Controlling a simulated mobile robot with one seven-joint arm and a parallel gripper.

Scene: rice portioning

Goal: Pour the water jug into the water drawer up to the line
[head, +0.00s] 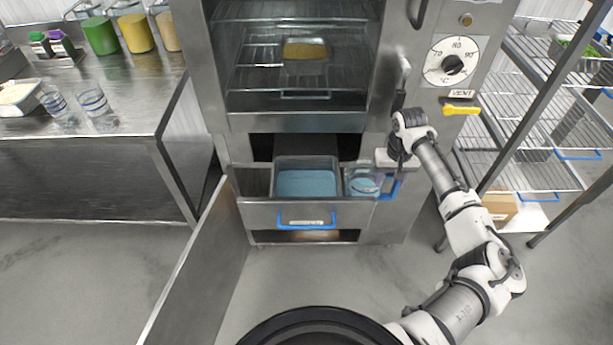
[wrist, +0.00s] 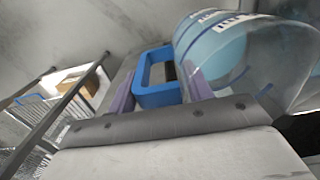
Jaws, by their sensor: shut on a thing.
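The water drawer (head: 258,216) is pulled out below the steel cabinet, and a tray of blue water (head: 307,183) sits in it. No fill line can be made out. The clear water jug (head: 364,182) is at the drawer's right side, with bluish water in it. In the wrist view the jug (wrist: 225,55) shows large, with a white label and a dark line. My gripper (wrist: 160,92) is shut on the jug's blue handle (wrist: 158,98). In the head view my wrist hides part of the handle, and the jug's exact tilt is unclear.
The open cabinet door (head: 195,265) stands at the left of the drawer. Above, a pan of yellow food (head: 305,50) sits on a rack. A steel table (head: 120,110) with glasses is at left, and wire shelving (head: 530,130) is at right.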

